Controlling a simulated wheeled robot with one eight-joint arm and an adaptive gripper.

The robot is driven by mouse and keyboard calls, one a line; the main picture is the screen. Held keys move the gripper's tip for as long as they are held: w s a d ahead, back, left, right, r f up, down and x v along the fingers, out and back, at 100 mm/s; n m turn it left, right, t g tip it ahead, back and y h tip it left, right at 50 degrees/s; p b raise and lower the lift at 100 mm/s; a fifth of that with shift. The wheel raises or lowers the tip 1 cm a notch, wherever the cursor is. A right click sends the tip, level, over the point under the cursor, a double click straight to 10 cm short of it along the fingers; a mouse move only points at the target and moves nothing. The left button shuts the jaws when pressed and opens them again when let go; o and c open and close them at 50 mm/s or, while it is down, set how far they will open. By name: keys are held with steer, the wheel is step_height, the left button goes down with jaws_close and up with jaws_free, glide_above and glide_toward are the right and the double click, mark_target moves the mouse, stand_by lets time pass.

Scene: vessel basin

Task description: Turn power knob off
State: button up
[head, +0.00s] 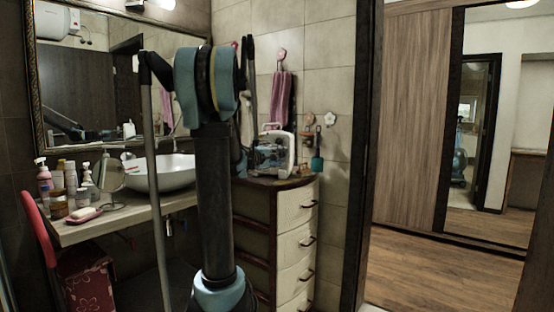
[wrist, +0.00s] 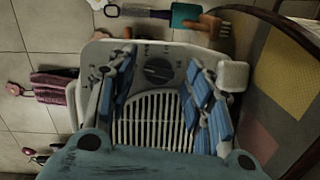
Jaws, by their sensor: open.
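A white heater-like appliance (head: 291,152) stands on the cabinet top in the head view. In the wrist view its white slatted grille (wrist: 150,122) and a round dark power knob (wrist: 158,70) on the panel above it face me. Markings around the knob are too small to read. My gripper (wrist: 160,62) is open, with its blue-padded fingers on the left and right of the knob. I cannot tell how far the fingertips are from the panel. In the head view the gripper is partly hidden behind my arm, and the knob cannot be made out.
The appliance stands on a cabinet with pale drawers (head: 296,232). A white washbasin (head: 172,174) and several bottles are on the counter to the left. A pink towel (head: 281,100) and a teal brush (head: 317,158) hang on the tiled wall. Wooden floor is clear at right.

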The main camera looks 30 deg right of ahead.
steer(key=v, duration=1.2)
steer(key=shift+f, duration=0.1)
